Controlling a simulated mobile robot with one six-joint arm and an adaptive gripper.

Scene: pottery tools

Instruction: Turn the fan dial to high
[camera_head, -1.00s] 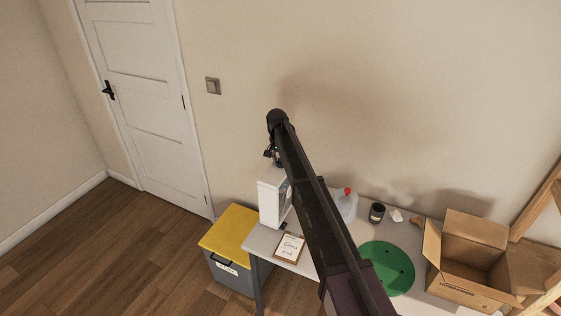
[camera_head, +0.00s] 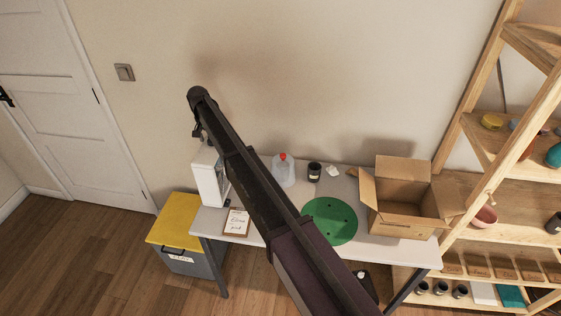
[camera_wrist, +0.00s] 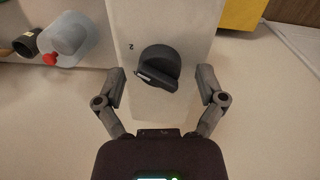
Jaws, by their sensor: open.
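The fan is a white box (camera_head: 206,178) at the left end of the table in the head view. Its white face (camera_wrist: 188,22) fills the middle of the wrist view. A dark round dial (camera_wrist: 160,62) with a raised grip and a pale pointer mark sits on that face. A small "2" is printed left of the dial, and other marks are hidden or unreadable. My gripper (camera_wrist: 163,82) is open and empty, one finger on each side of the dial, with visible gaps. In the head view my gripper (camera_head: 199,133) is small and dark above the box.
On the table stand a clear red-capped jug (camera_head: 284,172), a dark jar (camera_head: 314,172), a green disc (camera_head: 330,221), an open cardboard box (camera_head: 403,222) and a clipboard (camera_head: 237,222). A yellow-lidded bin (camera_head: 179,222) stands left. A wooden shelf (camera_head: 470,150) stands right.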

